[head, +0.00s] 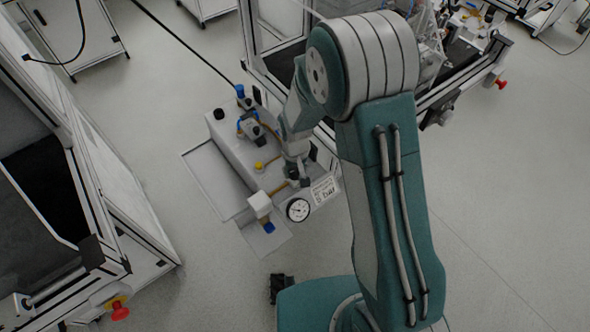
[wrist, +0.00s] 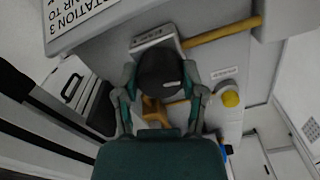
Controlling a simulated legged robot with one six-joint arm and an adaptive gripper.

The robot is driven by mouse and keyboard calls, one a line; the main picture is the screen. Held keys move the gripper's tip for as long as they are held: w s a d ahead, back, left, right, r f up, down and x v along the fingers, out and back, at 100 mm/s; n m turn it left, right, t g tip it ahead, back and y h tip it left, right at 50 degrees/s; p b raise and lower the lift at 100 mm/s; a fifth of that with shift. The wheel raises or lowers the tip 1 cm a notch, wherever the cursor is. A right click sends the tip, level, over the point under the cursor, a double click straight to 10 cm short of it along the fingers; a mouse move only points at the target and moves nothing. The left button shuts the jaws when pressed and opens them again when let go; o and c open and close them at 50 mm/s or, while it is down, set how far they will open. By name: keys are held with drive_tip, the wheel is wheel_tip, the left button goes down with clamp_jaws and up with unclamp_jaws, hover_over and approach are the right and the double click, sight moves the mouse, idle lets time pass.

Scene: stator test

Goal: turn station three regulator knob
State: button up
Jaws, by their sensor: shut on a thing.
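The station three regulator knob (wrist: 160,68) is a round dark knob in the middle of the wrist view. My gripper (wrist: 160,80) has a finger on each side of it and is shut on it. In the head view my gripper (head: 296,160) reaches down to the front of the station, and the knob is mostly hidden there. A round white pressure gauge (head: 298,210) sits just below. The sign (head: 324,190) beside it reads 5 bar, and its station 3 lettering shows in the wrist view (wrist: 75,22).
The grey station box (head: 230,140) carries blue fittings, a black knob (head: 219,114) and a yellow button (head: 260,167), also in the wrist view (wrist: 231,99). Framed machines stand left (head: 120,190) and at the back right (head: 470,75). Floor right of my arm is clear.

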sight(294, 169)
drive_tip(key=m, duration=0.5)
drive_tip(key=shift+w, duration=0.15)
drive_tip(key=shift+m, duration=0.3)
idle(0.3)
drive_tip(key=o, duration=1.1)
drive_tip(key=shift+a, duration=0.1)
drive_tip(key=shift+o, duration=0.2)
wheel_tip(294, 169, up, 12)
drive_tip(key=shift+f, duration=0.1)
